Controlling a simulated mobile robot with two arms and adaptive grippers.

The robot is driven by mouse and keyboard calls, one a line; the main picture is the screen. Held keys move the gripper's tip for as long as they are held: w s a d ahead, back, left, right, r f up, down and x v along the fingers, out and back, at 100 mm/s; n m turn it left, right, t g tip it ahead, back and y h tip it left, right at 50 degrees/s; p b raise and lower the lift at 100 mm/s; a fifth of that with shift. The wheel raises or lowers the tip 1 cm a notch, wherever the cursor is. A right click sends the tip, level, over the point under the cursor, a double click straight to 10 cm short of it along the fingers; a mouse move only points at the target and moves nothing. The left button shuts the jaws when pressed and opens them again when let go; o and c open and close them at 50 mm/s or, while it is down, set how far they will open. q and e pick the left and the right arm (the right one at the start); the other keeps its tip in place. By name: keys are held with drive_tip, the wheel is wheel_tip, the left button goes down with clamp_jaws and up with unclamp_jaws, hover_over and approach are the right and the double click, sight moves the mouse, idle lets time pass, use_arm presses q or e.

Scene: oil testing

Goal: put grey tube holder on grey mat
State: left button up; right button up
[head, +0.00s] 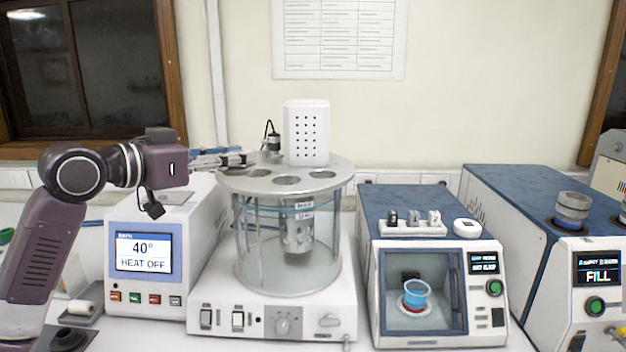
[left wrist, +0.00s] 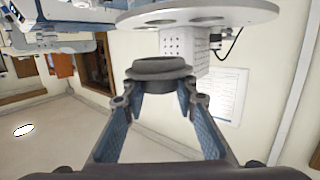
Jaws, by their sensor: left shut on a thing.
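My left gripper (left wrist: 160,88) is shut on a dark grey, round, flanged piece, which I take for the grey tube holder (left wrist: 160,68). The left wrist view is upside down. In the head view my left gripper (head: 245,159) is at the left rim of the bath's round top plate (head: 258,185); the piece is hard to make out there. I cannot tell whether it touches the plate. A dark surface with a round black piece (head: 70,338), possibly the grey mat, is cut off at the lower left. My right gripper is not in view.
A glass bath (head: 262,262) with a hanging metal cylinder (head: 298,238) stands in the middle. A white perforated box (head: 306,132) rises from its plate. A heater unit (head: 150,255) stands left. A blue-topped machine (head: 422,270) and a fill machine (head: 540,230) stand right.

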use_arm(q)
drive_tip(key=s+f+m+g+h, duration=0.1)
drive_tip(key=s+f, duration=0.2)
drive_tip(key=f, duration=0.3)
drive_tip(key=s+d+f+m+g+h, duration=0.1)
drive_tip(key=s+f, duration=0.2)
drive_tip(key=f, duration=0.3)
drive_tip(key=s+f+m+g+h, duration=0.1)
drive_tip(key=s+f, duration=0.2)
drive_tip(key=f, duration=0.3)
drive_tip(key=s+a+f, duration=0.2)
drive_tip(key=s+f, duration=0.5)
drive_tip(key=s, duration=0.1)
drive_tip(key=s+a+f, duration=0.3)
drive_tip(key=s+f, duration=0.3)
drive_tip(key=s, duration=0.3)
drive_tip(key=shift+a+f, duration=0.35)
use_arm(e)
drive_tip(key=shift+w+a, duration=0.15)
